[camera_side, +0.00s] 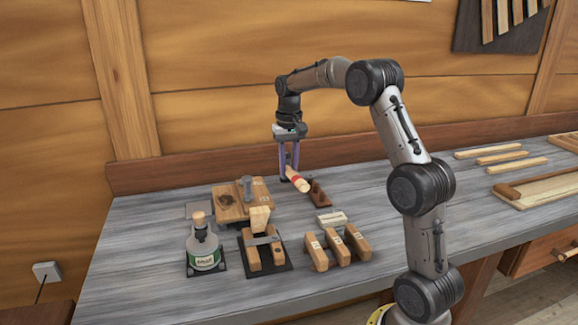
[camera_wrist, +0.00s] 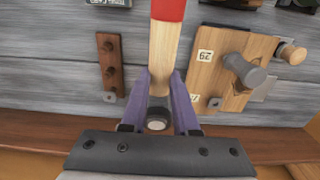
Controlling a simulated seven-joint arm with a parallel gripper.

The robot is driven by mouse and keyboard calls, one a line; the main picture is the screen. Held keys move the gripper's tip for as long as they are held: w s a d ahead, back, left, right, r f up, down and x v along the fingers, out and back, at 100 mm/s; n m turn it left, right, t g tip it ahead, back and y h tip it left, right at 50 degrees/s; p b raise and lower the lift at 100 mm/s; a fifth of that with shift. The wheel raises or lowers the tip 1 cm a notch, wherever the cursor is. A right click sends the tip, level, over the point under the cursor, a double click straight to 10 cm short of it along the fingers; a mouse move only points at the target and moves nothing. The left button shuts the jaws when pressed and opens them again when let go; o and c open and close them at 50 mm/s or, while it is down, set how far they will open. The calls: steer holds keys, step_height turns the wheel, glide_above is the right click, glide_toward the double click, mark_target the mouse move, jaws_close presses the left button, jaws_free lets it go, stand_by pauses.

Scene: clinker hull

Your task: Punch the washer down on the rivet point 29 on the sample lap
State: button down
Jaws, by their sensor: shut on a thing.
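My gripper (camera_side: 289,174) is shut on a wooden-handled tool with a red band (camera_side: 298,181), seemingly the punch, held tilted above the bench. In the wrist view the tool (camera_wrist: 164,55) runs between the purple fingers (camera_wrist: 160,88), and its dark end with a pale round face lies toward the palm. The sample lap (camera_side: 228,207) is a wooden board left of my gripper in the side view. In the wrist view the board (camera_wrist: 222,88) is to the right, with a label 29 (camera_wrist: 205,55) and a grey cylinder (camera_wrist: 244,70). I cannot make out the rivet point or the washer.
A dark wooden rack with pegs (camera_side: 319,194) is just right of the tool. A bottle (camera_side: 205,252), a block holder (camera_side: 265,255) and several wooden blocks (camera_side: 338,250) stand in front.

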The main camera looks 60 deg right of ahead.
steer(key=shift+r, duration=0.1)
steer(key=shift+s, duration=0.15)
steer(key=w+a+r+n+t, duration=0.1)
steer(key=w+a+r+n, duration=0.1)
steer(key=a+r, duration=0.3)
steer(key=w+a+r+n, duration=0.2)
steer(key=a+r, duration=0.4)
steer(key=r, duration=0.5)
steer(key=shift+n+t+h, duration=0.3)
steer(key=shift+t+h, duration=0.1)
